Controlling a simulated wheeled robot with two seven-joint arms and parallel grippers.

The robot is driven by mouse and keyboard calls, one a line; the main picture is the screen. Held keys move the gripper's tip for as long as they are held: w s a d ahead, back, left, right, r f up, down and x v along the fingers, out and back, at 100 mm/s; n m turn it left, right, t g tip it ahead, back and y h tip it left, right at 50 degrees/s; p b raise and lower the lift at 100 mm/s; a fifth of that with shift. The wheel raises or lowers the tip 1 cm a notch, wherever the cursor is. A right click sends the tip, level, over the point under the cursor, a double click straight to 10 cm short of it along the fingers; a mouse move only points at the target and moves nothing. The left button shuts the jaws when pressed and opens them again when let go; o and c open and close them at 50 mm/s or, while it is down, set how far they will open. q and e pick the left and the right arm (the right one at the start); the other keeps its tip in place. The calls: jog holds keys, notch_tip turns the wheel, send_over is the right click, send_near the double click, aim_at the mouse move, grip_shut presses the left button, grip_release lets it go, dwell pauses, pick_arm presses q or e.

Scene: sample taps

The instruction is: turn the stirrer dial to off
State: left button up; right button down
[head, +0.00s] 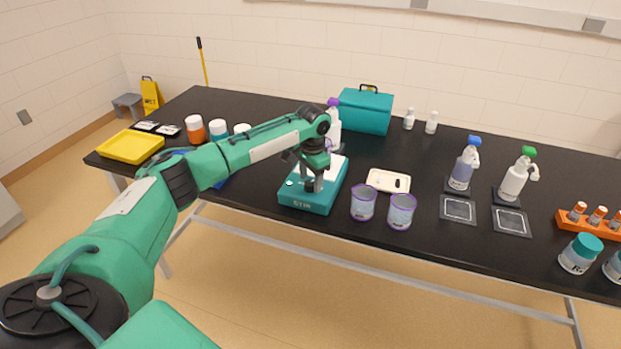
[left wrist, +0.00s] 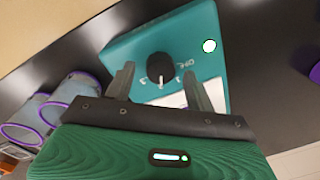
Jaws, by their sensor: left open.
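The stirrer (head: 307,200) is a teal box with a white top, standing near the front edge of the black table. Its black round dial (left wrist: 160,68) shows in the left wrist view on the teal front part, with small white marks around it and a round white spot (left wrist: 209,45) nearby. My left gripper (head: 309,187) is over the stirrer, pointing down. In the left wrist view its open fingers (left wrist: 158,72) stand on either side of the dial, with gaps visible. My right gripper is out of view.
Two purple-rimmed cups (head: 363,203) (head: 401,211) stand close to the right of the stirrer. A white tray-like object (head: 380,181) lies behind them. A purple-capped bottle (head: 334,128) and a teal case (head: 364,113) stand behind the stirrer. A yellow tray (head: 130,147) lies at the far left.

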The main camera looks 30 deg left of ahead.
pick_arm(q)
jog(key=shift+f, duration=0.55)
jog(key=c, duration=1)
jog(key=shift+o, duration=0.2)
jog(key=shift+r+n+p, duration=0.2)
jog(key=shift+n+p, duration=0.1)
jog(key=shift+p, duration=0.4)
jog(key=n+p, duration=0.9)
jog(key=p, duration=0.3)
jog(key=shift+w+r+n+g+p, duration=0.1)
jog(key=shift+n+g+p, duration=0.2)
jog(key=shift+n+p, duration=0.1)
jog(key=n+p, duration=0.2)
jog(key=n, duration=0.1)
jog(key=shift+n+p, duration=0.3)
jog(key=shift+p, duration=0.05)
jog(key=shift+w+a+n+p, duration=0.15)
jog(key=shift+n+p, duration=0.95)
jog(key=shift+n, duration=0.8)
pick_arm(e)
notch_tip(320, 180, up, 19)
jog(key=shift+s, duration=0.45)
pick_arm(q)
jog(key=shift+f, duration=0.2)
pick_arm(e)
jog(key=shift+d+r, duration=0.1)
